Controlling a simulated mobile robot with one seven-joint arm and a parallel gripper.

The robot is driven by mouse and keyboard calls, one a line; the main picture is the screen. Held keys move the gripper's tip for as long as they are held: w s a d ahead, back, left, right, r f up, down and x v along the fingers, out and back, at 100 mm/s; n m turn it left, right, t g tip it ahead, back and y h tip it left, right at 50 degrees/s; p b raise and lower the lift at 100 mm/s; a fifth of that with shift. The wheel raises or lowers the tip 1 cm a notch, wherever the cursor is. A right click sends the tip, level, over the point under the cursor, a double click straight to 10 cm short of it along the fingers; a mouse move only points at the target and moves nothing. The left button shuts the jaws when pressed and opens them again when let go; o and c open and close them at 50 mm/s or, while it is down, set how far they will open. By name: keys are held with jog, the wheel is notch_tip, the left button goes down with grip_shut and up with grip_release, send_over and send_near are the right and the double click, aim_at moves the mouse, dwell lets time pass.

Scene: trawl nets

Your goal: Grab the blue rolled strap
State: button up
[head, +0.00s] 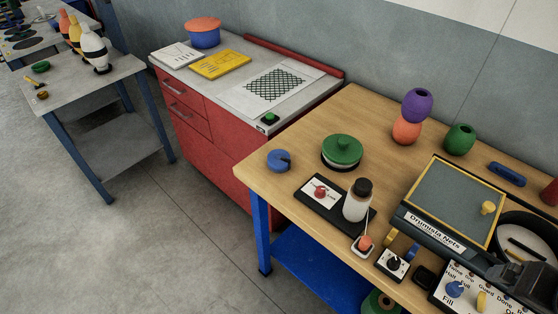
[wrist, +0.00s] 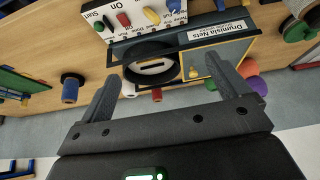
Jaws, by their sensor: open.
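A round blue piece with a dark notch, which looks like the blue rolled strap (head: 275,160), lies near the left corner of the wooden bench (head: 310,122). I cannot clearly pick it out in the wrist view. A flatter blue piece (head: 507,174) lies at the back right, beyond the green jar. My gripper (wrist: 164,70) is open and empty in the wrist view. Its fingers are spread over the bench, with a black round tray (wrist: 135,72) beyond them. In the head view a dark part at the lower right seems to be mine.
A green-lidded pot (head: 342,150) and a black plate with a white bottle (head: 356,203) stand near the round blue piece. A yellow-edged tray (head: 450,200), a purple jar (head: 417,104) and a green jar (head: 460,139) fill the right side. The front left corner is clear.

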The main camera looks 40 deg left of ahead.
jog(key=w+a+r+n+g, duration=0.1)
jog(key=w+a+r+n, duration=0.3)
jog(key=w+a+n, duration=0.65)
jog(key=w+a+f+n+g, duration=0.1)
jog(key=w+a+n, duration=0.35)
jog(key=a, duration=0.45)
jog(key=w+a+f+n+g, duration=0.1)
jog(key=w+a+n, duration=0.3)
jog(key=a, duration=0.5)
jog(key=n+g, duration=0.1)
jog(key=n, duration=1.6)
send_over(279, 157)
jog(key=f, duration=1.8)
jog(key=shift+s+f, duration=0.2)
jog(key=shift+f, duration=0.1)
jog(key=shift+w+f, duration=0.15)
jog(key=shift+f, duration=1.45)
jog(key=shift+w+f, duration=0.1)
jog(key=shift+f, duration=1.45)
jog(key=c, duration=1.2)
jog(key=shift+o, duration=0.2)
